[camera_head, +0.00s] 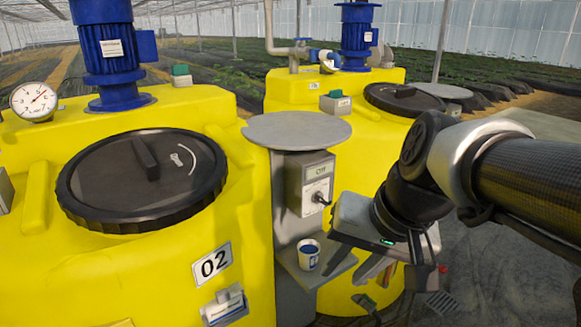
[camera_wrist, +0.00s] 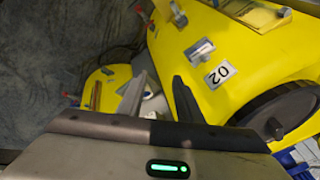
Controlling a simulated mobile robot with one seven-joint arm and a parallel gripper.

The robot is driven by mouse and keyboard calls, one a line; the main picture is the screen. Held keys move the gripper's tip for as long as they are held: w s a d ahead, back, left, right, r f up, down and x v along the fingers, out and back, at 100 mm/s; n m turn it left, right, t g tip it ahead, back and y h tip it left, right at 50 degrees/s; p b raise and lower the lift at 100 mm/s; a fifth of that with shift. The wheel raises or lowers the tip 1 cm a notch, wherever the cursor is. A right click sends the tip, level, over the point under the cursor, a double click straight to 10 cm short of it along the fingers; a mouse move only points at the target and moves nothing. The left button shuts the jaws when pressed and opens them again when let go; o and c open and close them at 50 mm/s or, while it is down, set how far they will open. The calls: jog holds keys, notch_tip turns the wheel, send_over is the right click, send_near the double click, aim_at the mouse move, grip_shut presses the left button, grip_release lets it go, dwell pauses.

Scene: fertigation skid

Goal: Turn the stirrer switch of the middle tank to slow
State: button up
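A grey switch box (camera_head: 309,183) is fixed to a grey post beside the yellow tank marked 02 (camera_head: 40,250). Its small display reads "Off". A dark rotary knob (camera_head: 319,198) sticks out of its front. In the wrist view my gripper (camera_wrist: 157,82) shows two separated fingers with no object clearly held. The tank's 02 plate (camera_wrist: 219,74) appears turned over there. The switch knob cannot be made out in the wrist view.
A blue-and-white cup (camera_head: 308,254) stands on a small shelf (camera_head: 325,274) under the box, close to my fingers. A round grey plate (camera_head: 296,130) tops the post. A second yellow tank (camera_head: 365,160) stands behind. Black lids (camera_head: 140,185) and blue motors (camera_head: 105,40) rise above.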

jog(key=w+a+f+m+y+b, duration=0.4)
jog(key=w+f+b, duration=0.15)
jog(key=w, duration=0.45)
jog(key=m+t+y+b, duration=0.3)
jog(key=m+t+b, duration=0.8)
jog(key=m, duration=0.3)
send_near(323, 201)
jog(key=b+x, duration=0.1)
jog(key=x, duration=0.7)
jog(key=shift+w+f, duration=0.15)
grip_shut()
